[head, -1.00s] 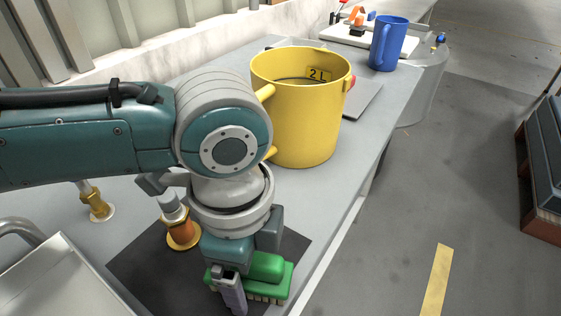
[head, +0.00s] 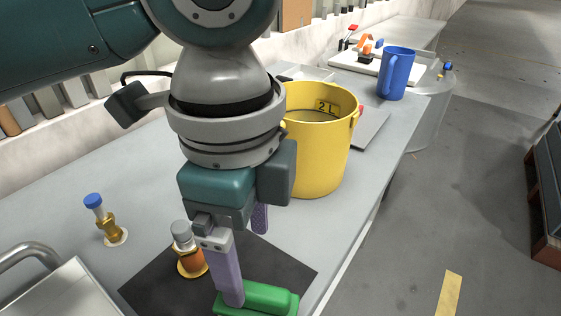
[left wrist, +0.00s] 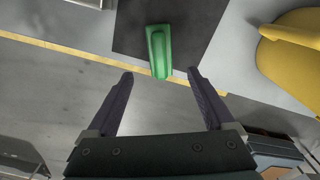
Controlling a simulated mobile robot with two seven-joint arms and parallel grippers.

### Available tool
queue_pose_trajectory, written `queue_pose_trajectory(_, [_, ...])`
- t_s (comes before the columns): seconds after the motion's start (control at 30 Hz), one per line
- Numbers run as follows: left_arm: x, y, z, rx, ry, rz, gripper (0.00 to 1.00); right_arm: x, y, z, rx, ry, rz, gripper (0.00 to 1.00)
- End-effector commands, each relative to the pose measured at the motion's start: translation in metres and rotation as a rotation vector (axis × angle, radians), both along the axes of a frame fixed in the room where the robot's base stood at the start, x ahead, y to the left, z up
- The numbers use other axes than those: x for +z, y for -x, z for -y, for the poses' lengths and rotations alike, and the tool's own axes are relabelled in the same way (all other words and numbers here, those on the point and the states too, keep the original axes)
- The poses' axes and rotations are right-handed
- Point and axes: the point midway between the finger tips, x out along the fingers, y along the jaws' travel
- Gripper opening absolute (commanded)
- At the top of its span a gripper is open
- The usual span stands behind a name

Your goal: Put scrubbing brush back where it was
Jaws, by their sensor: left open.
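The green scrubbing brush (head: 268,297) lies on the dark mat (head: 150,290) near the front edge of the worktop. In the left wrist view the brush (left wrist: 159,52) lies ahead of and between the fingertips, with its near end over the mat's edge side. My left gripper (head: 247,264) is open and empty, raised above the brush. In the left wrist view its two fingers (left wrist: 160,74) are spread wide and apart from the brush. In the head view the gripper hides part of the mat. My right gripper is not in view.
A yellow bucket (head: 322,160) stands behind the mat. An orange-based fitting (head: 191,262) stands on the mat, and a blue-capped fitting (head: 105,222) stands left of it. A blue jug (head: 396,73) stands farther back. A metal tray (head: 70,295) is at front left.

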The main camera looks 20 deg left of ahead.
Motion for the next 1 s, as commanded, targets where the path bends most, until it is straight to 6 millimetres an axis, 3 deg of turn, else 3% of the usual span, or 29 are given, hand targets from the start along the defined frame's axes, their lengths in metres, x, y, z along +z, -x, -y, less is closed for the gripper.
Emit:
queue_pose_trajectory(0.17, [0.002,0.003,0.004,0.004,0.014,0.001,0.87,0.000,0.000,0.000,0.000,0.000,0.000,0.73])
queue_pose_trajectory(0.33, [-0.008,0.026,0.036,0.089,0.152,0.015,0.87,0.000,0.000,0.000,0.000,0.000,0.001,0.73])
queue_pose_trajectory(0.43, [-0.011,0.043,0.055,0.246,0.282,0.035,0.87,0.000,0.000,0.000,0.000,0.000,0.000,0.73])
queue_pose_trajectory(0.53, [-0.012,0.054,0.055,0.474,0.379,0.063,0.87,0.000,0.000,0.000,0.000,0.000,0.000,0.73])
queue_pose_trajectory(0.67, [-0.018,0.069,0.020,0.816,0.411,0.107,0.87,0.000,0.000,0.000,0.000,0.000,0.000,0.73])
queue_pose_trajectory(0.8, [-0.027,0.093,-0.036,1.123,0.343,0.172,0.87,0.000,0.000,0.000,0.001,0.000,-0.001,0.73])
queue_pose_trajectory(0.9, [-0.030,0.109,-0.068,1.261,0.280,0.215,0.87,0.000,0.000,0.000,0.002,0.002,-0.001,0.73])
queue_pose_trajectory(1.0, [-0.030,0.119,-0.087,1.328,0.239,0.242,0.87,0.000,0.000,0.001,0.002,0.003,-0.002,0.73])
